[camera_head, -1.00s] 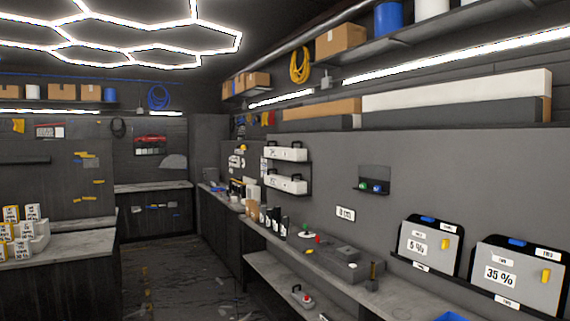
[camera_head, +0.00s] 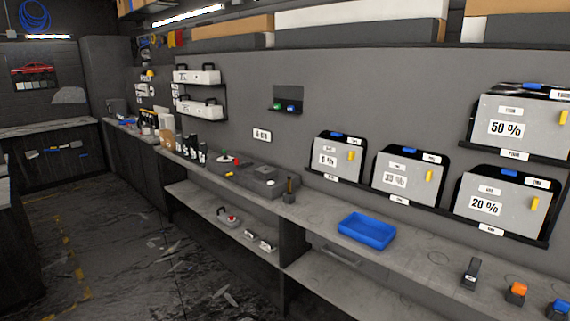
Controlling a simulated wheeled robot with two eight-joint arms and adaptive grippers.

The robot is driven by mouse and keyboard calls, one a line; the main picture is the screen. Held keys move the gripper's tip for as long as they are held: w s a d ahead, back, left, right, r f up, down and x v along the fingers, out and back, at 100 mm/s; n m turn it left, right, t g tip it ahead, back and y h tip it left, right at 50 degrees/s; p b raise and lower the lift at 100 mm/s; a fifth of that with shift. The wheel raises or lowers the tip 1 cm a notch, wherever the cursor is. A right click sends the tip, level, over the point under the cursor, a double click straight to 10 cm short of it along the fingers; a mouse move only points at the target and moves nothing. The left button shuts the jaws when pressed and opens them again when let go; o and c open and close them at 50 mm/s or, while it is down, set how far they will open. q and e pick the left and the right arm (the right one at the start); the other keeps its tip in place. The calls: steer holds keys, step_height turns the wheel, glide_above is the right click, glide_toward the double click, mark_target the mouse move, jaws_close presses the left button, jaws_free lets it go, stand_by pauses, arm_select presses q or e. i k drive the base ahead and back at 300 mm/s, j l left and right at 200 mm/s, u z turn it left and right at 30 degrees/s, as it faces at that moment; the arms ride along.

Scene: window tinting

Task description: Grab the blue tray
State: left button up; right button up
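The blue tray (camera_head: 367,231) is a shallow, empty-looking rectangular tray. It sits on the grey workbench top (camera_head: 420,254) along the right wall, right of the middle of the head view. It stands a little back from the bench's front edge, below the panels marked with percentages. Neither of my grippers shows in the head view.
Left of the tray stand a small dark holder (camera_head: 289,193) and a grey box (camera_head: 262,182). Open floor (camera_head: 130,265) lies at the left, with scattered scraps.

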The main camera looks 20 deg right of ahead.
mark_target(376, 234)
steer(key=l+z, duration=0.15)
steer(key=z, duration=0.2)
steer(key=l+z, duration=0.15)
steer(key=z, duration=0.2)
